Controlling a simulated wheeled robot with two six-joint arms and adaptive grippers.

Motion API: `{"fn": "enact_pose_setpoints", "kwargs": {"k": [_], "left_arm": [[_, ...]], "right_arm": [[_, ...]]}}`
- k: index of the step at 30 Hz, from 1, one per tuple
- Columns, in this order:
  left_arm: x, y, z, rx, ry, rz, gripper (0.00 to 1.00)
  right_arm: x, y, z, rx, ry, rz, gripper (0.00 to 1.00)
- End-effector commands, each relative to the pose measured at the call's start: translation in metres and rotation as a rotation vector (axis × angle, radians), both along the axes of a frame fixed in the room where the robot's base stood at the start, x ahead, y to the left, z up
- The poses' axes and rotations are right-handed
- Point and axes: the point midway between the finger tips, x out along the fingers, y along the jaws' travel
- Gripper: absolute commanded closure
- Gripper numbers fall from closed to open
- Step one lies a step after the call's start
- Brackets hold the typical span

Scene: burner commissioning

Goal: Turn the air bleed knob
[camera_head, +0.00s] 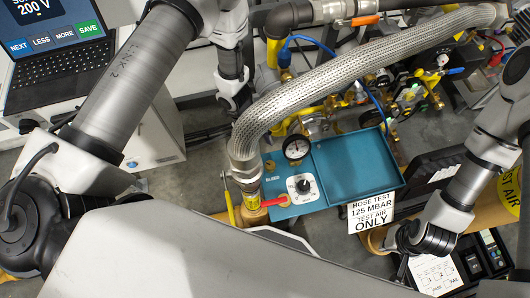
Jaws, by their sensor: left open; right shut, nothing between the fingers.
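My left gripper (236,100) is open, above and left of the knob, near the braided hose (335,75), and apart from the knob. Its fingertips are hard to make out. My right gripper (404,237) is shut and empty, right of the knob beside the white test sign (371,212). Its fingers are hard to make out. The knob is in plain view, untouched.
An open blue tray (352,168) adjoins the panel. Valves and cables crowd the back right. A laptop (58,50) stands at upper left.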

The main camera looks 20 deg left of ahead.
Motion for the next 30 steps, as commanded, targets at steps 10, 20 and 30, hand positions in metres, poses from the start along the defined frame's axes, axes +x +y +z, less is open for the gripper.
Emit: {"fn": "enact_pose_setpoints", "kwargs": {"k": [10, 20, 30], "left_arm": [[-0.008, -0.024, -0.037, 0.015, 0.005, -0.058, 0.39], [-0.012, -0.035, -0.068, 0.014, 0.002, -0.056, 0.39], [-0.012, -0.035, -0.068, 0.014, 0.002, -0.056, 0.99]], "right_arm": [[0.000, 0.000, -0.005, 0.000, 0.000, 0.000, 1.00], [0.000, 0.000, -0.005, 0.000, 0.000, 0.000, 1.00], [0.000, 0.000, -0.005, 0.000, 0.000, 0.000, 1.00]]}}
